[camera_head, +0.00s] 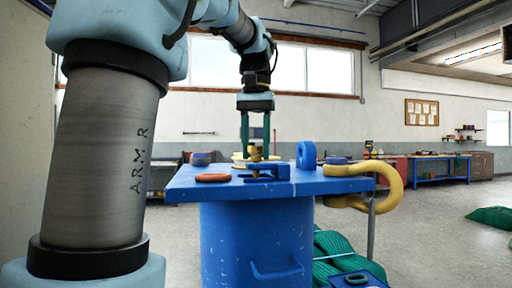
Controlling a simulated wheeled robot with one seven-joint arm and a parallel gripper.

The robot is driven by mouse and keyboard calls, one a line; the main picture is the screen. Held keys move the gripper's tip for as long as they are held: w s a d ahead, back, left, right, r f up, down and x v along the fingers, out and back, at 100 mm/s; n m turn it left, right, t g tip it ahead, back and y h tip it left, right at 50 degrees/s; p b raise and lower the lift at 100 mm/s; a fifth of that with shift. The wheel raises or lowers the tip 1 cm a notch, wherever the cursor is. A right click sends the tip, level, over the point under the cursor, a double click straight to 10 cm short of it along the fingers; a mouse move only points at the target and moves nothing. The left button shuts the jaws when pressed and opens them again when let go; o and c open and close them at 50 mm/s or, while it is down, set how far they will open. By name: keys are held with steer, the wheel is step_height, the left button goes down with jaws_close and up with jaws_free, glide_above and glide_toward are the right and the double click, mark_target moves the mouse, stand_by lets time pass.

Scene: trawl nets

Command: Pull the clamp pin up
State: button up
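A brass-yellow clamp pin (255,155) stands upright at a blue clamp (267,171) on the blue table top. My gripper (256,156) points straight down over it, its two green fingers apart. The fingertips are on either side of the pin's upper part. I cannot tell whether they touch the pin or leave a small gap. The pin's lower part is partly hidden by the clamp.
The blue table (225,186) also bears an orange-red disc (212,178), an upright blue ring (306,155) and a large yellow shackle (392,184) at its right edge. Green netting (335,250) lies beside its base. Open floor stretches to the right.

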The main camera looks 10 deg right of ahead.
jaws_close()
stand_by(1.1)
